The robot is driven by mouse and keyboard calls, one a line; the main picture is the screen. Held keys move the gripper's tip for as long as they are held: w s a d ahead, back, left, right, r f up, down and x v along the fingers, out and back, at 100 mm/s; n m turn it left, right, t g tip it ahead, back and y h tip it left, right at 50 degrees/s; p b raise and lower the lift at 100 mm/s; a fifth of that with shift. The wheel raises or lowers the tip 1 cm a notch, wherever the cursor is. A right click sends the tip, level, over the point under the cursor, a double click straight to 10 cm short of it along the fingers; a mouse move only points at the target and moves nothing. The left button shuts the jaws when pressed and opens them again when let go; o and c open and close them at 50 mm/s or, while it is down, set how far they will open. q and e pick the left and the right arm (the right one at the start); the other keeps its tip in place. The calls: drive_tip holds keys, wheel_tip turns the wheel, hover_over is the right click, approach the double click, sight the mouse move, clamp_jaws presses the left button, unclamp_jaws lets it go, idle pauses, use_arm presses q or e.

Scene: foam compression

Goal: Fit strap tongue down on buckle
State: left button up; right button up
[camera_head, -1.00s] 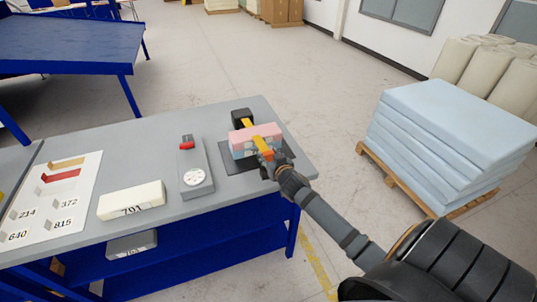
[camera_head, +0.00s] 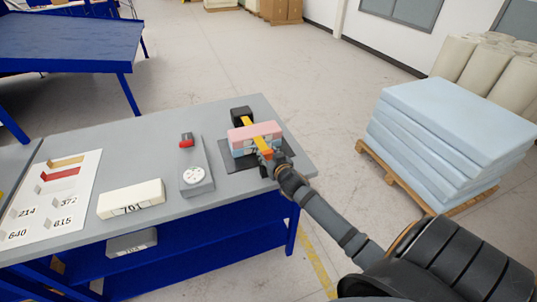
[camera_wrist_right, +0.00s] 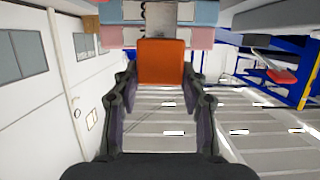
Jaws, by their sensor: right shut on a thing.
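A stack of pink and blue foam (camera_head: 255,134) sits on a dark mat (camera_head: 232,163) near the right end of the grey table. A yellow-orange strap (camera_head: 250,132) runs over the foam from a black block (camera_head: 241,115) behind it. My right gripper (camera_head: 266,163) is at the near side of the foam, shut on the orange strap tongue (camera_wrist_right: 163,62). In the right wrist view the tongue lies between the two fingers (camera_wrist_right: 162,90), with foam beyond it. A grey part (camera_wrist_right: 158,14) shows between the foam pieces; I cannot tell if it is the buckle. My left gripper is out of view.
A grey device with a round dial (camera_head: 194,177) and a red part (camera_head: 186,140) stands left of the mat. A white block marked 701 (camera_head: 131,199) and a sample board (camera_head: 50,195) lie further left. Blue foam sheets (camera_head: 445,125) are stacked on a pallet at right.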

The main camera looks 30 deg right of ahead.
drive_tip(key=shift+f+b, duration=1.2)
drive_tip(key=shift+f, duration=0.65)
drive_tip(key=o, duration=1.2)
drive_tip(key=shift+r, duration=0.1)
drive_tip(key=shift+s+a+r+p, duration=0.1)
drive_tip(key=shift+s+r+p, duration=0.3)
drive_tip(key=shift+p, duration=0.2)
drive_tip(key=s+r+p, duration=0.1)
drive_tip(key=s, duration=0.1)
drive_tip(key=s+a+r+p, duration=0.1)
drive_tip(key=s+p, duration=0.1)
drive_tip(key=s+r+p, duration=0.1)
drive_tip(key=r, duration=0.1)
drive_tip(key=shift+s+a+p, duration=0.2)
drive_tip(key=shift+s+p, duration=0.2)
